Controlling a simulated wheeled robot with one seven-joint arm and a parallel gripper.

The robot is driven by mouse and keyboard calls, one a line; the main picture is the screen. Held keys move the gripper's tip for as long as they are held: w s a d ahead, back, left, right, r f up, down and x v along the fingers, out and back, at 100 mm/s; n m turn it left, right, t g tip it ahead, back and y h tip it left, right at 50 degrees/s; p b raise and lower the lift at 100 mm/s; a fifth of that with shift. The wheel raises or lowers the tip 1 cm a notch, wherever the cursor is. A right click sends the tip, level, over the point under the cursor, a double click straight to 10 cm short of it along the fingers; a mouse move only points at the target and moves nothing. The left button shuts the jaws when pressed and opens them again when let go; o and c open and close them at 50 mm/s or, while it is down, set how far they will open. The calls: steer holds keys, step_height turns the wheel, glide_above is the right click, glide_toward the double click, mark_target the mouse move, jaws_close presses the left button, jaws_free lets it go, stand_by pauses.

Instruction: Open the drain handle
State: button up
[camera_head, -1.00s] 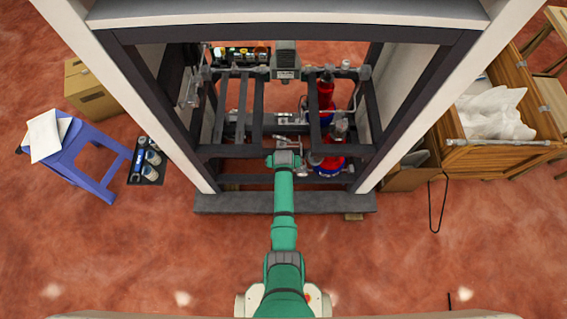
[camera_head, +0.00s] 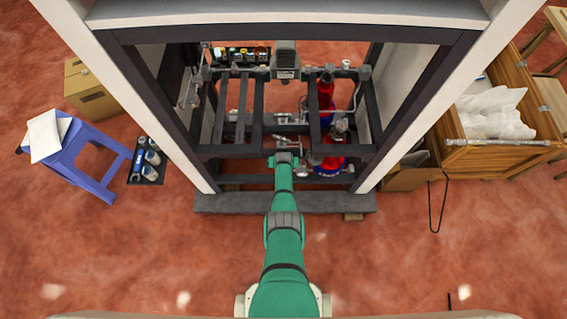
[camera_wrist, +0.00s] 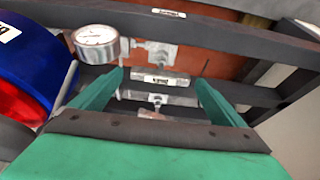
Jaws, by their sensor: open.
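My gripper (camera_wrist: 159,78) is open in the wrist view, with one green finger on each side of a small labelled metal block (camera_wrist: 160,80). A silver valve fitting (camera_wrist: 158,52) stands beyond the block, and another small metal fitting (camera_wrist: 157,101) is on the near side, between the fingers. I cannot tell for sure which of these is the drain handle. I see no finger clearly touching them. In the head view my gripper (camera_head: 284,158) is at the front of the dark frame, largely hidden by my own wrist.
A round pressure gauge (camera_wrist: 96,38) and a blue and red cylinder (camera_wrist: 32,70) are close on the left in the wrist view. Dark frame bars (camera_head: 225,151) surround the fittings. White cabinet walls (camera_head: 405,85) stand on both sides. The floor in front is clear.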

steer(key=shift+f, duration=0.15)
steer(key=c, duration=1)
steer(key=shift+c, duration=0.2)
steer(key=shift+d+n, duration=0.1)
steer(key=shift+n, duration=0.2)
steer(key=shift+w+d+n+y, duration=0.1)
steer(key=shift+n+y, duration=0.5)
steer(key=shift+n, duration=0.5)
steer(key=shift+n+g+y, duration=0.3)
steer(key=shift+n+y, duration=0.2)
steer(key=shift+n, duration=1)
